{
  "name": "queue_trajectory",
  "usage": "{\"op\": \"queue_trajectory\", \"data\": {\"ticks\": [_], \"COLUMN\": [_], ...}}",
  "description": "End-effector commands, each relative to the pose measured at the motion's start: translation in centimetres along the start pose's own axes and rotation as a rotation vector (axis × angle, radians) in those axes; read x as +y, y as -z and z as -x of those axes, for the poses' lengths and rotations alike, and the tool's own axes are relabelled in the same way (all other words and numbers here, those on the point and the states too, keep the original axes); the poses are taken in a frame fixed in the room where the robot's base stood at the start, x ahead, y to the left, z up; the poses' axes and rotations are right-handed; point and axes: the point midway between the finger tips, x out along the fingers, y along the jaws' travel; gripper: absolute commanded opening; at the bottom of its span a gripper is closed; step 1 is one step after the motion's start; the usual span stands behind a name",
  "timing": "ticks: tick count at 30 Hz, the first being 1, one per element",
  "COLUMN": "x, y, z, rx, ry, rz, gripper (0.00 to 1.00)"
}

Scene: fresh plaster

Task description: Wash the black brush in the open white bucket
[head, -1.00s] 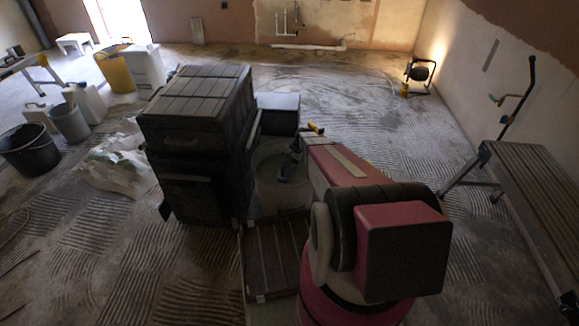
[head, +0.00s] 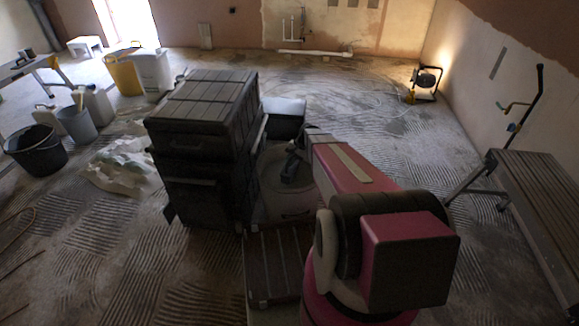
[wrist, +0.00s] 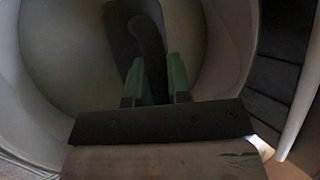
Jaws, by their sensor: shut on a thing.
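The open white bucket (head: 274,200) stands on the floor right of the black toolbox stack, and its pale inside fills much of the wrist view (wrist: 70,45). My gripper (head: 291,170) is down at the bucket's mouth, partly hidden by my arm. In the wrist view, the green fingers of my gripper (wrist: 156,78) are shut on the black brush (wrist: 150,45). The brush points down into the bucket, away from the wrist. The image is dim, and I cannot tell whether its far end touches the water or the bottom.
The black toolbox stack (head: 200,150) stands close against the bucket's left side. A dark ribbed lid or case (head: 272,262) lies in front. A work platform (head: 530,190) stands right, a lit work lamp (head: 425,82) at the back. Black (head: 36,150) and grey (head: 77,124) buckets stand left.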

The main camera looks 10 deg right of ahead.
Motion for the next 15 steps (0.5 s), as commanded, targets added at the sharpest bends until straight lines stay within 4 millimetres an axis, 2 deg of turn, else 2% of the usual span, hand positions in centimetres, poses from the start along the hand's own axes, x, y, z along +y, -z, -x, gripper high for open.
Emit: {"op": "queue_trajectory", "data": {"ticks": [15], "x": [-2.3], "y": [-1.9], "z": [4.5], "rx": [0.0], "ry": [0.0], "rz": [0.001], "gripper": [0.0]}}
